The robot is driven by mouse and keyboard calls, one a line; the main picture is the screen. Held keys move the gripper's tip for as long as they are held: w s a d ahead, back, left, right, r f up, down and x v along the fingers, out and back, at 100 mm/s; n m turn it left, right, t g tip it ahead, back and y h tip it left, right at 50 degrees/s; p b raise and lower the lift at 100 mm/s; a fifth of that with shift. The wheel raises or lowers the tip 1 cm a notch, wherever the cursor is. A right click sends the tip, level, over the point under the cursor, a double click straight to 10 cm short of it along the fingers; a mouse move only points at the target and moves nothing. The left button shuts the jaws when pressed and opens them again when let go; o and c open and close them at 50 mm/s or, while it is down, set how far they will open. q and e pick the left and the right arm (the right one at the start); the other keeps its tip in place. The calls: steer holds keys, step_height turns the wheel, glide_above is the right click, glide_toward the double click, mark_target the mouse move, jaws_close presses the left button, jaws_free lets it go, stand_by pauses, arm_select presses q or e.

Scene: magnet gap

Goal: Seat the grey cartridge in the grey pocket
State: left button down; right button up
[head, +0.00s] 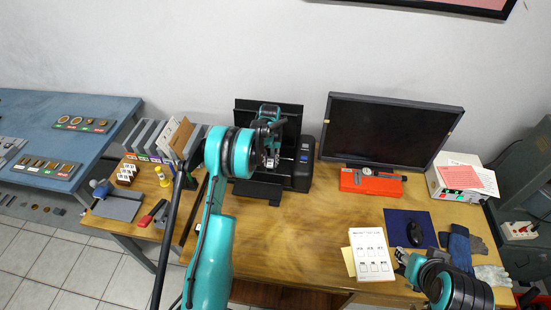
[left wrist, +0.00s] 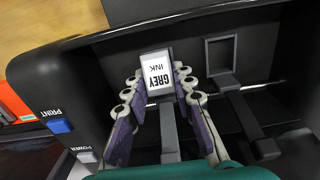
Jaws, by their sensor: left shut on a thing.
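The grey cartridge (left wrist: 155,70) has a white label reading GREY INK and shows in the left wrist view. My left gripper (left wrist: 158,82) is shut on it, one finger on each side. In the head view my left gripper (head: 270,153) is inside the black printer (head: 300,168). An empty dark rectangular pocket frame (left wrist: 221,53) stands to the right of the cartridge in the left wrist view. The pocket under the cartridge is hidden, and I cannot tell how deep the cartridge sits. My right gripper (head: 404,258) is over the front of the desk.
The printer wall carries a blue PRINT button (left wrist: 60,126) and a POWER button (left wrist: 87,157). A monitor (head: 390,130) and a red case (head: 371,182) stand right of the printer. A white paper card (head: 371,256) lies near the right gripper.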

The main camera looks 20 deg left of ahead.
arm_select(q)
steer(key=shift+f, duration=0.4)
steer(key=c, duration=1.3)
jaws_free()
steer(key=shift+o, duration=0.2)
